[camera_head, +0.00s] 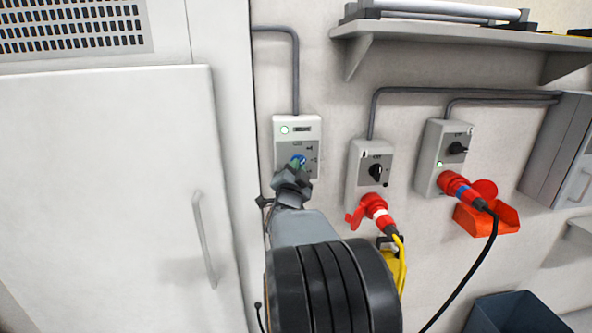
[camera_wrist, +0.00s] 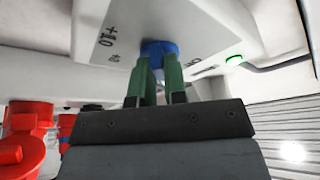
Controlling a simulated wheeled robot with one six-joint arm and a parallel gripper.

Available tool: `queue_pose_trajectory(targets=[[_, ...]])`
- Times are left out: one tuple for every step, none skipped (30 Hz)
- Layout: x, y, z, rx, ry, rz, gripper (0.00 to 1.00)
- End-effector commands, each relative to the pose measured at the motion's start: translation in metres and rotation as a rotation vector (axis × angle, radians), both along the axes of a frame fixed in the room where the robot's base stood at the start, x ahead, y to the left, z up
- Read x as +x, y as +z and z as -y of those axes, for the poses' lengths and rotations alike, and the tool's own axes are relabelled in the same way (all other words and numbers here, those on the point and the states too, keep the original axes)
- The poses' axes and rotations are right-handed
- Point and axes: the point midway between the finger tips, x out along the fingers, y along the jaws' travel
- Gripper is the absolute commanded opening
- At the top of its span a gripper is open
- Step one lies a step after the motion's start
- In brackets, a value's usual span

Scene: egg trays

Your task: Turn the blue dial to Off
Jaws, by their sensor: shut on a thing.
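The blue dial (camera_wrist: 158,50) sits on the face of a pale control box (camera_wrist: 185,22), with printed marks beside it. In the head view the blue dial (camera_head: 298,160) is mostly covered by my gripper, on the leftmost wall box (camera_head: 283,150). A green lamp is lit on that box (camera_wrist: 234,60). My gripper (camera_wrist: 160,68) has green fingers, one on each side of the dial, shut on it. In the head view my gripper (camera_head: 293,172) reaches the box from below. The dial's pointer and the Off mark cannot be made out.
Two more boxes with black dials, a middle one (camera_head: 352,176) and a right one (camera_head: 436,140), hang to the right with red plugs and cables. A white cabinet door (camera_head: 110,190) with a handle stands at left. A shelf (camera_head: 460,38) juts out above.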

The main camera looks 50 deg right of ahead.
Motion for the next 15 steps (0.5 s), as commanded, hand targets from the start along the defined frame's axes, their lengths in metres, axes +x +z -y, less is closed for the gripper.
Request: queue_pose_trajectory(targets=[[0.0003, -0.0009, 0.0006, -0.006, 0.001, -0.003, 0.0], [0.0003, -0.0015, 0.0008, -0.01, 0.001, -0.006, 0.0], [0.0003, -0.0023, 0.0011, -0.017, 0.001, -0.011, 0.0], [0.0001, -0.0031, 0.0014, -0.024, 0.001, -0.017, 0.0], [0.0, -0.0041, 0.0016, -0.033, 0.001, -0.025, 0.0], [-0.0004, -0.0055, 0.002, -0.046, 0.001, -0.036, 0.0], [-0.0006, -0.0063, 0.0022, -0.059, 0.0, -0.046, 0.0], [-0.0008, -0.0068, 0.0022, -0.074, 0.0, -0.057, 0.0], [-0.0011, -0.0078, 0.0025, -0.094, 0.0, -0.072, 0.0], [-0.0012, -0.0084, 0.0025, -0.112, 0.0, -0.086, 0.0], [-0.0014, -0.0093, 0.0028, -0.13, 0.0, -0.101, 0.0], [-0.0018, -0.0101, 0.0033, -0.156, -0.001, -0.123, 0.0], [-0.0022, -0.0103, 0.0035, -0.176, -0.002, -0.138, 0.0], [-0.0025, -0.0108, 0.0038, -0.196, -0.003, -0.156, 0.0], [-0.0028, -0.0105, 0.0039, -0.223, -0.003, -0.177, 0.0]])
